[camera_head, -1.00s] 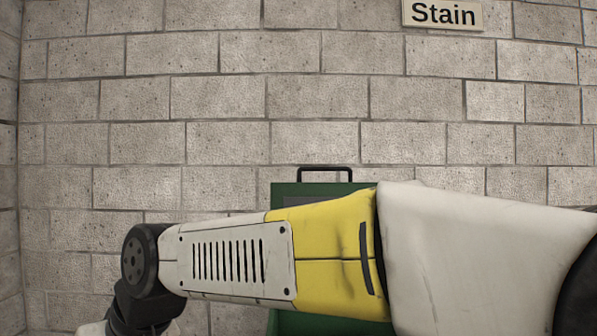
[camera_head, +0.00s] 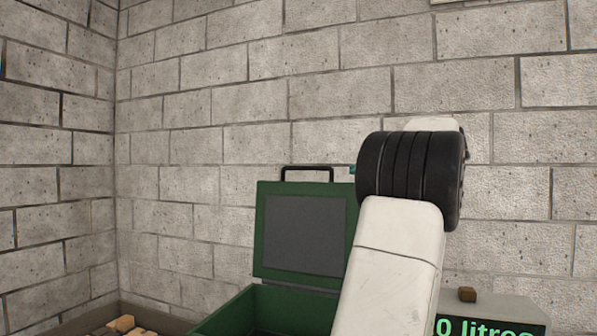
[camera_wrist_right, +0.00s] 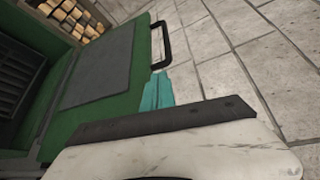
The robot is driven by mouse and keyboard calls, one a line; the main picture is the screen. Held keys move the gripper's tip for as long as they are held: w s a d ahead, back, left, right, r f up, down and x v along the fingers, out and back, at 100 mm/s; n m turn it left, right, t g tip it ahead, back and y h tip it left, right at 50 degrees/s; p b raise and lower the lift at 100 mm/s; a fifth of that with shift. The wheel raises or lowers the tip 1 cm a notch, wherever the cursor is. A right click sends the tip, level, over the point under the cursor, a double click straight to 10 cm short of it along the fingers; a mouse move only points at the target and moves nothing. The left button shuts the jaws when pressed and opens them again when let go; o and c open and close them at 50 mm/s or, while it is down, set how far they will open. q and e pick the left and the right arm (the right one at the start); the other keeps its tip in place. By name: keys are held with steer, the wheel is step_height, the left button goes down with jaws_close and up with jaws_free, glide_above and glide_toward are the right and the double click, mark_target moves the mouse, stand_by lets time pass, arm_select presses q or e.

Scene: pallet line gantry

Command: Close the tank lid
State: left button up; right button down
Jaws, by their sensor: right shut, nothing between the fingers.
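The tank (camera_head: 262,308) is a green box low in the head view, partly hidden by my right arm. Its green lid (camera_head: 268,226) stands open and upright at the back, with a dark grey inner panel and a black handle (camera_head: 307,170) on its top edge. My right gripper is mostly hidden behind its black wrist; a teal tip (camera_head: 352,169) shows right of the handle. In the right wrist view the teal fingers (camera_wrist_right: 158,90) are shut and empty, close to the lid's edge (camera_wrist_right: 138,95) and the handle (camera_wrist_right: 160,43). I cannot tell whether they touch. My left gripper is not in view.
A grey box (camera_head: 490,303) with a green "0 litres" display and a small brown block (camera_head: 467,294) stands at the right. A crate (camera_head: 150,314) with wooden pieces is at the lower left. Block walls (camera_head: 220,100) meet in a corner behind.

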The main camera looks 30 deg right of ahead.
steer(key=w, duration=0.8)
steer(key=shift+w+d+f+t, duration=0.2)
steer(key=shift+w+d+t, duration=0.1)
steer(key=shift+d, duration=0.15)
steer(key=shift+s+a, duration=0.1)
